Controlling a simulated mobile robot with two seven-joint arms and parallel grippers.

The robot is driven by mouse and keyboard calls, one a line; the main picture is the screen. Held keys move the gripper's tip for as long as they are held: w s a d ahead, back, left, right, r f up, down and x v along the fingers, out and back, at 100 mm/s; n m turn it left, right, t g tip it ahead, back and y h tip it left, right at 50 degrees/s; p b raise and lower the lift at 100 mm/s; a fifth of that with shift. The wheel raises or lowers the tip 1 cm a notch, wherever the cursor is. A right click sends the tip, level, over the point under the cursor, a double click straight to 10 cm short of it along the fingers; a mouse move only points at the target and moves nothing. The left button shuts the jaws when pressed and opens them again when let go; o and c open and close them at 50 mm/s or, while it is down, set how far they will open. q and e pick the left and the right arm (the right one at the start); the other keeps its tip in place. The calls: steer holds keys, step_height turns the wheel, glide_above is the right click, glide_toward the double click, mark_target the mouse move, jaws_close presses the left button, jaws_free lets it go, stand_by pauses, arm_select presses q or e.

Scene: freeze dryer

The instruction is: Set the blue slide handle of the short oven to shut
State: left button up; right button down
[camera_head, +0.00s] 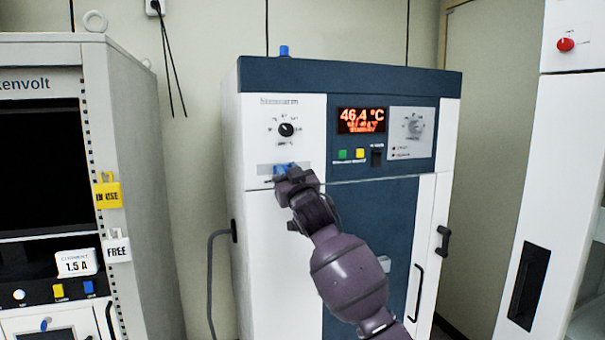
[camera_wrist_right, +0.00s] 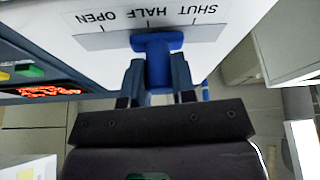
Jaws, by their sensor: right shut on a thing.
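The short oven (camera_head: 390,85) is a white and dark blue cabinet in the middle of the head view. Its blue slide handle (camera_head: 284,167) sits on a grey strip at the upper left of the front. In the right wrist view the handle (camera_wrist_right: 157,42) is near the HALF mark, slightly toward SHUT; the printed words appear upside down, with SHUT at the right and OPEN at the left. My right gripper (camera_head: 287,174) is shut on the handle, with one finger on each side in the wrist view (camera_wrist_right: 157,80). My left gripper is out of view.
A black dial (camera_head: 287,129) sits above the handle. A red display (camera_head: 361,120), green and yellow buttons and a grey dial (camera_head: 414,124) are to the right. A grey cabinet (camera_head: 140,180) stands left, and a white cabinet (camera_head: 535,200) stands right.

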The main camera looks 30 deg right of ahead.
steer(key=a, duration=0.3)
steer(key=shift+w, duration=0.35)
steer(key=shift+a, duration=0.3)
steer(key=c, duration=1.3)
jaws_free()
steer(key=o, duration=0.4)
steer(key=shift+w+a, duration=0.1)
steer(key=shift+a, duration=0.1)
steer(key=shift+d, duration=0.1)
